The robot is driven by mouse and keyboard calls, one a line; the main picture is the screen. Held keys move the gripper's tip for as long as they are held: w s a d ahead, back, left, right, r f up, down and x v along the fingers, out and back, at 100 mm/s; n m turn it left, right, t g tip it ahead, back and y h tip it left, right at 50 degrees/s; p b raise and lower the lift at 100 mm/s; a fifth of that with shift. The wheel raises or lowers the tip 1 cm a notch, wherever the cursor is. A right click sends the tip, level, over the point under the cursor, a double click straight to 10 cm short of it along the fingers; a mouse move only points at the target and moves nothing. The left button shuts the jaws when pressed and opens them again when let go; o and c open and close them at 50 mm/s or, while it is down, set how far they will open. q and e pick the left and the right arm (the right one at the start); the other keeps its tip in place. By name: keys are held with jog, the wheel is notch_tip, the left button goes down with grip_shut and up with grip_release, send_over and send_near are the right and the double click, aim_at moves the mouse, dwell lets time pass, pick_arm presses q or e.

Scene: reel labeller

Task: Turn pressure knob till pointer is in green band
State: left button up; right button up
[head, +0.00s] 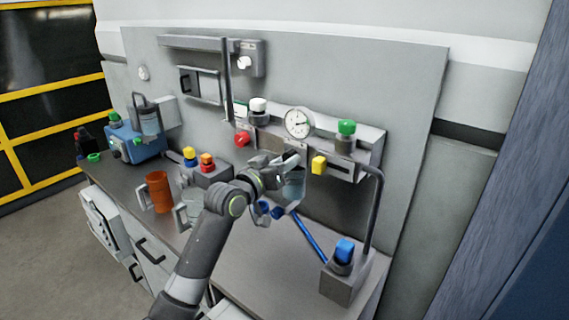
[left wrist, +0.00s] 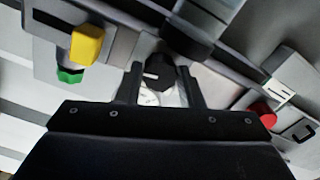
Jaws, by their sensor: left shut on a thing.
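The pressure gauge (head: 299,122) is a white round dial on the panel's grey unit. Its dark pointer seems to slant to the right, but its place relative to the green band is too small to tell. My left gripper (head: 286,162) is just below the gauge and hides the knob in the head view. In the left wrist view, the dark pressure knob (left wrist: 158,73) is between the fingertips of my left gripper (left wrist: 161,86), which is shut on it. Part of the gauge face (left wrist: 149,98) shows behind the fingers. My right gripper is not in view.
A yellow knob (head: 319,165) is close right of my gripper, and a red button (head: 242,138) is to its left. A green-capped part (head: 346,128) stands right of the gauge. An orange mug (head: 159,191) and a blue-topped post (head: 344,251) stand on the counter.

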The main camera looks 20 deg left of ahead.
pick_arm(q)
jog(key=o, duration=1)
jog(key=b+v, duration=0.2)
jog(key=v, duration=1.5)
jog(key=shift+s+b, duration=0.25)
jog(key=shift+b, duration=0.15)
jog(key=shift+a, duration=0.1)
